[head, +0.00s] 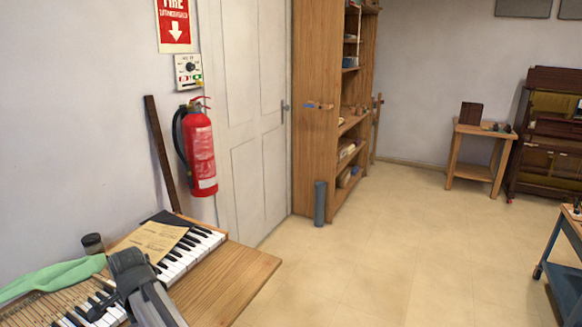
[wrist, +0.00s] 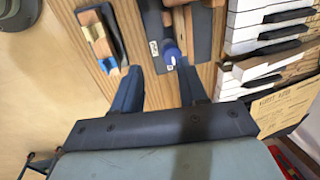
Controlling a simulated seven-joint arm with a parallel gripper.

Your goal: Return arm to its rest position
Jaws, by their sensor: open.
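My gripper (wrist: 158,80) is in the wrist view with its two dark fingers spread apart and nothing between them. It hangs over the wooden bench top (wrist: 205,50). In the head view a grey link, seemingly of my arm, reaches over the lower-left bench (head: 245,270); the fingers cannot be made out there. Piano keys (wrist: 265,45) lie to the right of the fingers in the wrist view, and the keyboard (head: 185,255) also shows in the head view.
Dark trays (wrist: 103,38) with small wooden pieces and a blue-tipped tool (wrist: 172,54) lie just beyond the fingers. A paper sheet (head: 155,240), a jar (head: 93,244) and a green cloth (head: 50,278) are on the bench. The floor (head: 380,250) beyond is open.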

